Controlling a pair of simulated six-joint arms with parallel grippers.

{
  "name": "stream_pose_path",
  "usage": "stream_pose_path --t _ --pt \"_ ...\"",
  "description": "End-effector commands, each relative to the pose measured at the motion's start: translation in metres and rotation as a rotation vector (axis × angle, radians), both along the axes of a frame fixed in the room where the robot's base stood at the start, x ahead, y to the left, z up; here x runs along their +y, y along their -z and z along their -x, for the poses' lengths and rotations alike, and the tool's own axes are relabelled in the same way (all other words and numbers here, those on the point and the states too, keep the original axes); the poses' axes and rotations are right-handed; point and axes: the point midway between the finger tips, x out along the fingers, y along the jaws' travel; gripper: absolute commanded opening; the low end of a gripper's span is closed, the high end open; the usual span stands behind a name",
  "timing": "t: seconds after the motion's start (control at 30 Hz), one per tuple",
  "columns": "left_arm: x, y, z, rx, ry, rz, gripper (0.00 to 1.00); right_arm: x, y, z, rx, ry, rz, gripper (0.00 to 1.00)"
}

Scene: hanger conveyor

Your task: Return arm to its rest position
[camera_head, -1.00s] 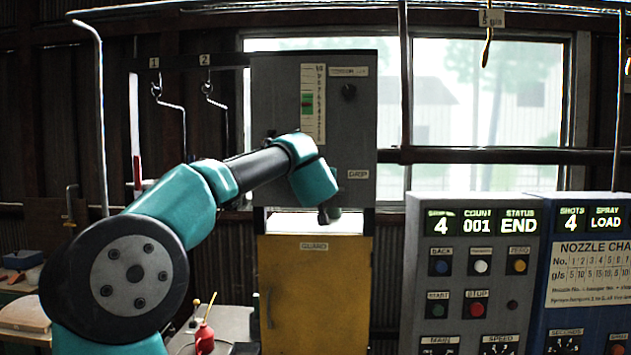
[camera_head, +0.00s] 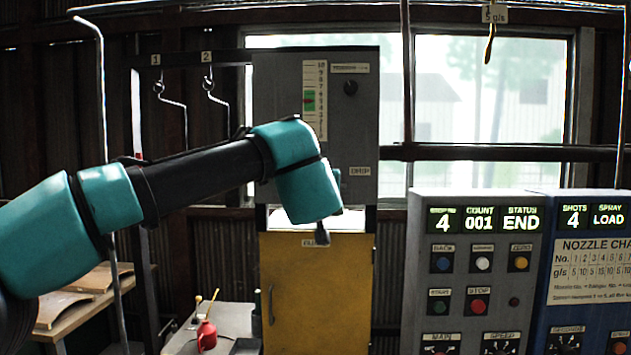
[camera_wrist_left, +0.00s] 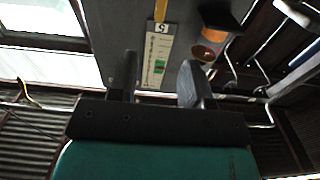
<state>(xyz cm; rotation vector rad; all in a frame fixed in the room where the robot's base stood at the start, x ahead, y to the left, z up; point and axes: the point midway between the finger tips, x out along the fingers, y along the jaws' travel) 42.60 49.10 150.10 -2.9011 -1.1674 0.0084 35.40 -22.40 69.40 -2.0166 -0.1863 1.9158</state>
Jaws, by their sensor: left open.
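My left arm, teal and black, reaches in from the left in the head view. Its gripper (camera_head: 322,234) is at the far end, in front of the grey cabinet and the yellow guard, mostly hidden behind the wrist. In the left wrist view the two dark fingers of the gripper (camera_wrist_left: 160,82) stand apart with nothing between them. The cabinet's scale strip (camera_wrist_left: 157,50) shows beyond the fingers. My right gripper is in neither view.
The grey cabinet (camera_head: 350,125) stands above a yellow guard (camera_head: 335,300). Two empty hangers, the first (camera_head: 172,98) and second (camera_head: 218,97), hang left. Control boxes (camera_head: 475,265) stand right. A red oil can (camera_head: 207,335) sits on a low bench (camera_head: 235,318).

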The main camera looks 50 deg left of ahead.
Motion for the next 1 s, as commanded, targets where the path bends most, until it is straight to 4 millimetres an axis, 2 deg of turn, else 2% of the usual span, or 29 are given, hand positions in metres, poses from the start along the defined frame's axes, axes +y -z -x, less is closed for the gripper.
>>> stream_pose_path --t 0.2,0.73,0.87,1.0 --pt "-0.008 0.000 0.009 -0.001 0.000 -0.001 0.45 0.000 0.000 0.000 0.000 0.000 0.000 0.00" --pt "-0.009 0.002 0.006 0.004 0.001 -0.002 0.45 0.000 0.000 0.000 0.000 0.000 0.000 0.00" --pt "-0.017 0.016 -0.010 0.024 0.015 -0.012 0.45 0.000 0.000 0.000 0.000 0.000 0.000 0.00" --pt "-0.036 0.049 -0.045 0.068 0.048 -0.040 0.45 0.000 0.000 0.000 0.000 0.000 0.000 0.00"
